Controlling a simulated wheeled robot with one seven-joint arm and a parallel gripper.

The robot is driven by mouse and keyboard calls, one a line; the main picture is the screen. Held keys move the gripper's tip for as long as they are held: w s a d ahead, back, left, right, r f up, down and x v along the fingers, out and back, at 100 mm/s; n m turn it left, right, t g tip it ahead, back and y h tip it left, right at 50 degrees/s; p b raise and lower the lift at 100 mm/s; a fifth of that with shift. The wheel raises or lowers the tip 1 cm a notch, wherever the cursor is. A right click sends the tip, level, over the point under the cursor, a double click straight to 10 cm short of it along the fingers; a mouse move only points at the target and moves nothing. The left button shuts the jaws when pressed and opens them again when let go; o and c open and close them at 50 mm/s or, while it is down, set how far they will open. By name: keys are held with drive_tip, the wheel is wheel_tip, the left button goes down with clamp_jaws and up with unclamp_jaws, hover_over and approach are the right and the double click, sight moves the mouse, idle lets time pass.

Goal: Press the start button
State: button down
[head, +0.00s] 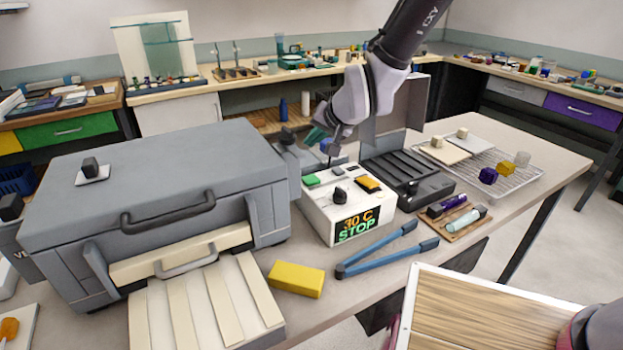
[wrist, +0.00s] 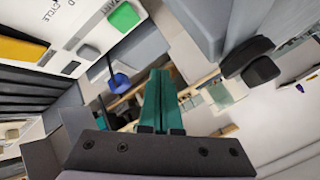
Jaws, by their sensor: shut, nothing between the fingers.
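The white control box (head: 345,215) stands on the bench, its front display reading "30 C STOP" in orange and green. On its top are a green button (head: 310,181), a yellow-orange button (head: 368,184) and a black knob (head: 340,195). The green button also shows at the top of the wrist view (wrist: 123,17), beside partly cut-off lettering. My gripper (head: 316,137) has green fingers and is above and behind the box in the head view, apart from the green button. In the wrist view its fingers (wrist: 160,85) are closed together with nothing between them.
A large grey machine (head: 160,190) with a handle stands left of the box. A dark ridged tray (head: 408,175) and a wire rack (head: 500,170) are to the right. Blue tongs (head: 385,252) and a yellow block (head: 296,279) lie in front.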

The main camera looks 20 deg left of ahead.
sight(313, 181)
drive_tip(key=shift+f, duration=3.9)
drive_tip(key=shift+f, duration=0.4)
drive_tip(key=shift+f, duration=0.5)
drive_tip(key=shift+r, duration=0.9)
drive_tip(key=shift+r, duration=2.55)
